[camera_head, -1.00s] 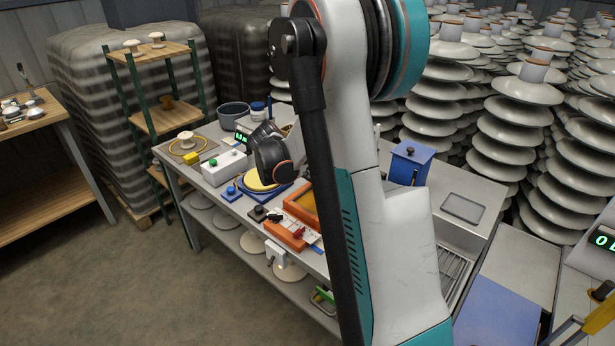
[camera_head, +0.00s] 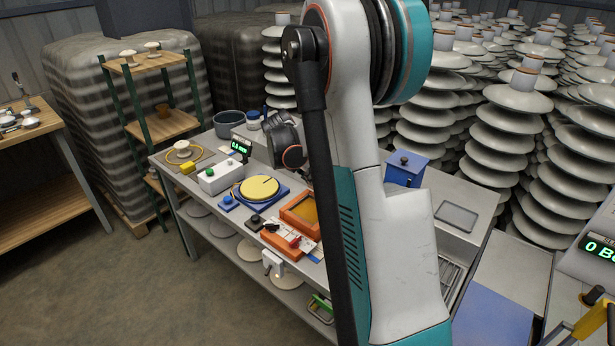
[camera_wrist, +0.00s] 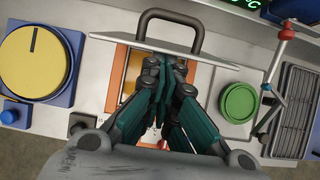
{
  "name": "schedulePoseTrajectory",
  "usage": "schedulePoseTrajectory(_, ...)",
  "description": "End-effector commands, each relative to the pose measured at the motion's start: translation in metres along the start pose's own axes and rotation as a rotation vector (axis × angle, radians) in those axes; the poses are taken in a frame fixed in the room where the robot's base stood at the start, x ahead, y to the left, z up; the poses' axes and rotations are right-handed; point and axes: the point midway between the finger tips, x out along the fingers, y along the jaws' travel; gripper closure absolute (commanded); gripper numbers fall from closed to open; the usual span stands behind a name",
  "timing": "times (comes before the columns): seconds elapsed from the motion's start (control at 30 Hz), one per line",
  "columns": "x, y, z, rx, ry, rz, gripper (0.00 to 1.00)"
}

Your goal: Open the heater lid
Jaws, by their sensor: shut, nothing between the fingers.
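In the wrist view a pale flat plate with a dark arched handle (camera_wrist: 171,15), which looks like the heater lid (camera_wrist: 112,41), lies across the top middle. I see it at a steep slant and cannot tell how far it is tilted. Part of an orange-framed box (camera_wrist: 117,78) shows below it. My gripper (camera_wrist: 164,66) is shut and empty, its fingertips overlapping the plate's near edge; contact is unclear. In the head view the orange box (camera_head: 300,212) stands on the bench, while my arm hides the plate and fingers.
A yellow disc on a blue base (camera_wrist: 32,60) is left of the gripper. A green round dish (camera_wrist: 238,103), a red-tipped jointed rod (camera_wrist: 283,45) and a slatted grille (camera_wrist: 292,110) are on the right. A blue box (camera_head: 404,168) stands on the bench's right part.

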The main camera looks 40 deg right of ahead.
Motion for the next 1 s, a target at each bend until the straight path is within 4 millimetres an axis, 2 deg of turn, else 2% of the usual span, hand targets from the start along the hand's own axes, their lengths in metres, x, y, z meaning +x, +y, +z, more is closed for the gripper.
schedulePoseTrajectory(0.03,-0.002,-0.001,0.009,0.003,0.028,-0.002,1.00)
schedulePoseTrajectory(0.2,0.000,-0.001,0.030,0.005,0.159,-0.001,1.00)
schedulePoseTrajectory(0.43,0.008,-0.001,0.053,0.003,0.323,-0.001,1.00)
schedulePoseTrajectory(0.7,0.015,0.000,0.068,0.000,0.351,0.000,1.00)
schedulePoseTrajectory(1.0,0.018,0.000,0.073,0.000,0.350,0.000,1.00)
